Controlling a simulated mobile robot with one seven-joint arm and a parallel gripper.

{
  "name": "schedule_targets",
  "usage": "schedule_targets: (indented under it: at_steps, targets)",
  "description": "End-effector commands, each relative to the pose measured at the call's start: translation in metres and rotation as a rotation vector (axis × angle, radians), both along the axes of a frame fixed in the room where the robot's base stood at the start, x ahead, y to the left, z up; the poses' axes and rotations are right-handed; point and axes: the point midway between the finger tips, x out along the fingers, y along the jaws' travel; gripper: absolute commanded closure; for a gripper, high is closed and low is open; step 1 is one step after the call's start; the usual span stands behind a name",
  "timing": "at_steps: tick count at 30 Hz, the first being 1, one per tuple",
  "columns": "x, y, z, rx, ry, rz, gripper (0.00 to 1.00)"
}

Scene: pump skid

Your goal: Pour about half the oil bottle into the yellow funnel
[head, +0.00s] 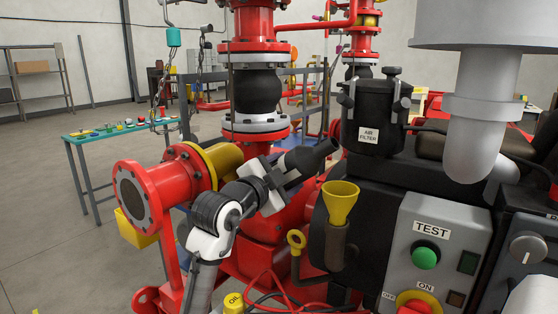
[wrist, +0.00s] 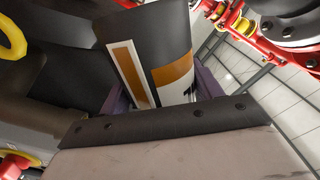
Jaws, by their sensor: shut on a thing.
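The oil bottle (head: 304,160) is dark with a narrow neck, and a white and orange label shows in the wrist view (wrist: 152,50). My gripper (head: 271,176) is shut on the bottle, with a finger on each side of it in the wrist view (wrist: 160,97). The bottle is tilted, its neck pointing right and a little up in the head view. The yellow funnel (head: 341,203) stands upright on the dark engine block, below and slightly right of the bottle's mouth. The mouth is apart from the funnel, and no oil stream shows. The oil level is hidden.
The black air filter (head: 373,115) stands behind and right of the bottle's mouth. A TEST panel (head: 428,250) is at the right. Red flanged pipes (head: 140,190) stand left and behind.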

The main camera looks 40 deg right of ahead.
Motion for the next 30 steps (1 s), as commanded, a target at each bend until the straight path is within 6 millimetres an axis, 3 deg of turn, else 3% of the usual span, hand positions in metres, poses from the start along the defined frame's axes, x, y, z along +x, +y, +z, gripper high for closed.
schedule_targets:
  at_steps: [6,19,30]
  targets:
    - [-0.0077,-0.0016,-0.0073,-0.054,0.17,0.0,0.65]
    - [-0.0078,-0.0019,-0.0071,-0.072,0.232,0.0,0.65]
    - [-0.002,-0.0003,-0.0053,-0.174,0.584,0.0,0.65]
